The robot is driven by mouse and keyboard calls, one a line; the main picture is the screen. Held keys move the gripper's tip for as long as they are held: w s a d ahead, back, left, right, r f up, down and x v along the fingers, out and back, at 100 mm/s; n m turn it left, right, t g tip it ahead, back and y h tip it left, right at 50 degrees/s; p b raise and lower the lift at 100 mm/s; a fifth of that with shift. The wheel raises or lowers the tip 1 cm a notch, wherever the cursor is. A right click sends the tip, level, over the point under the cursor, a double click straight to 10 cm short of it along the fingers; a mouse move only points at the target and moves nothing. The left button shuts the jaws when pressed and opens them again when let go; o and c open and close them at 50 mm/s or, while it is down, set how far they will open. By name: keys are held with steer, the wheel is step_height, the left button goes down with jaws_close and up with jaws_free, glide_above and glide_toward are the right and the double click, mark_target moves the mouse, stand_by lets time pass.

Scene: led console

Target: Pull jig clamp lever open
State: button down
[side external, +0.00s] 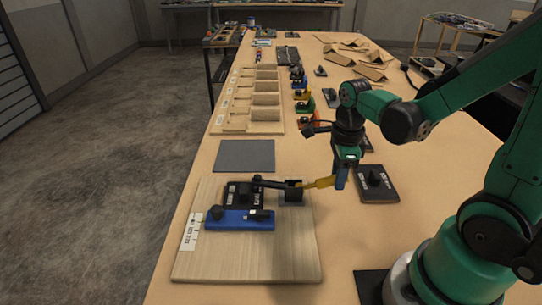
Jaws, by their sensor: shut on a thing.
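The jig is a pale wooden board (250,262) at the near part of the table. It carries a dark block (241,194), a blue piece (240,220) in front of it and a dark clamp bracket (291,197). The clamp lever (318,183) has a yellow handle that lies roughly level and points right from the bracket. A black arm reaches left from the bracket over the dark block. My gripper (340,182) points down at the right end of the yellow handle and is shut on it. The fingers partly hide the handle's tip.
A grey mat (244,155) lies behind the board. A dark block with a knob (376,183) stands to the right of my gripper. A wooden compartment tray (248,98) and several coloured parts stand farther back.

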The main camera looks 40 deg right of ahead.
steer(key=shift+r, duration=0.1)
steer(key=shift+w+a+r, duration=0.2)
steer(key=shift+a+r, duration=0.05)
steer(key=shift+r, duration=0.3)
steer(key=shift+w+r, duration=0.1)
steer(key=shift+r, duration=0.05)
steer(key=shift+w+a+r, duration=0.2)
steer(key=shift+a+r, duration=0.1)
steer(key=shift+r, duration=0.2)
steer(key=shift+w+a+r, duration=0.35)
steer(key=shift+w+r, duration=0.05)
steer(key=shift+r, duration=0.15)
steer(key=shift+a, duration=0.1)
